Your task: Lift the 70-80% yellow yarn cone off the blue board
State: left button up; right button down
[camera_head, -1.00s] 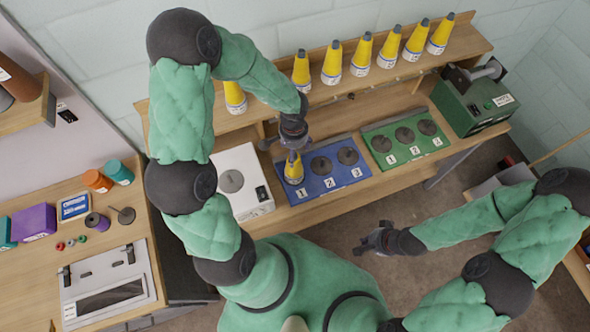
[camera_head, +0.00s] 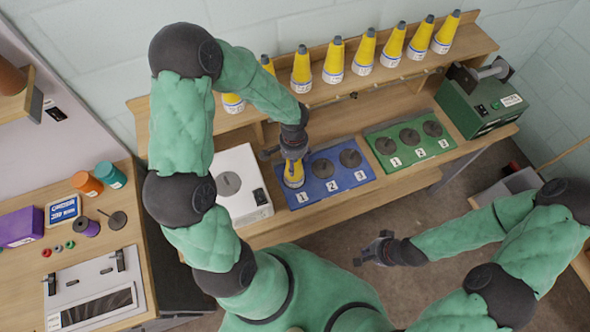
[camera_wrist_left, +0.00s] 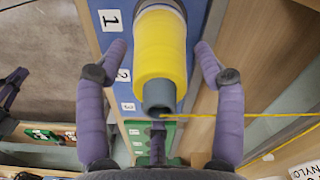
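The yellow yarn cone (camera_head: 294,174) stands on the left spot, number 1, of the blue board (camera_head: 313,197). In the left wrist view the yellow cone (camera_wrist_left: 161,48) has a grey tip and a white base. My left gripper (camera_head: 291,150) is above and around the top of the cone. In the left wrist view its purple fingers (camera_wrist_left: 159,62) are spread on both sides of the cone, with gaps to it. A yellow thread runs right from near the tip. My right gripper (camera_head: 370,250) is empty, away from the shelf; its finger gap is unclear.
A white scale (camera_head: 243,191) stands left of the blue board. A green board (camera_head: 411,142) lies to its right, then a green machine (camera_head: 481,108). Several yellow cones (camera_head: 364,52) stand on the shelf behind. A side table (camera_head: 92,262) at left holds a purple box and spools.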

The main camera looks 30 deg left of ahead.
pick_arm(q)
jog(key=c, duration=0.4)
jog(key=shift+c, duration=0.2)
notch_tip(320, 180, up, 8)
jog(key=p, duration=0.6)
dwell(0.4)
